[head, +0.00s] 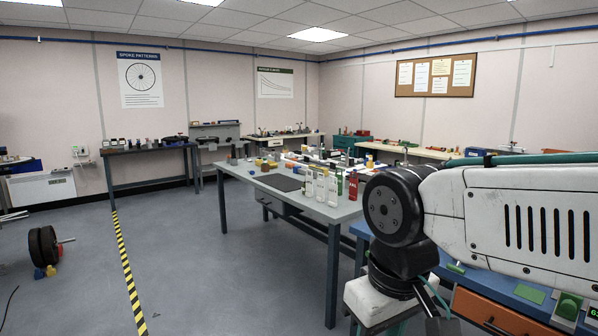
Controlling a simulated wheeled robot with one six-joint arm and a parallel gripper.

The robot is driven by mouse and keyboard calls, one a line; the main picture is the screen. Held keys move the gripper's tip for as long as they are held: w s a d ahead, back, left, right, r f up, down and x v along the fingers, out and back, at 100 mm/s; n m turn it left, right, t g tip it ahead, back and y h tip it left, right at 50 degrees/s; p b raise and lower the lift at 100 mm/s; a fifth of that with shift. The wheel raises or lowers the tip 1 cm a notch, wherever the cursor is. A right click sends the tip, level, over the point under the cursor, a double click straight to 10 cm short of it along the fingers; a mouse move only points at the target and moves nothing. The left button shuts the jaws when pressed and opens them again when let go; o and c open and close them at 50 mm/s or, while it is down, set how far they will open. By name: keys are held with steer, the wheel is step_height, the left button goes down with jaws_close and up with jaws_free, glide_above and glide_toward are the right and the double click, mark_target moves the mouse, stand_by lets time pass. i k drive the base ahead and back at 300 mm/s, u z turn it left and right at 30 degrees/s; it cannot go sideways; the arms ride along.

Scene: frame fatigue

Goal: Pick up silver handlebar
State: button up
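I cannot make out a silver handlebar for certain. Thin silver bars (14,216) show at the left edge, cut off by the frame, and I cannot tell what they are. The grey worktable (262,203) in the middle carries many small objects, too small to identify at its far side. My white arm with its black joint fills the right side and hides part of the benches behind it. My gripper is not in view.
On the worktable are a dark mat (279,183), several bottles and a red container (353,187). A blue bench (500,285) stands close at right. A dark bench (150,151) is at the back left. Black discs (42,246) stand on the floor; yellow-black tape (125,262) crosses clear floor.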

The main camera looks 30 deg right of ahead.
mark_target(316, 161)
steer(key=u, duration=0.05)
steer(key=i, duration=12.3)
steer(key=z, duration=1.9)
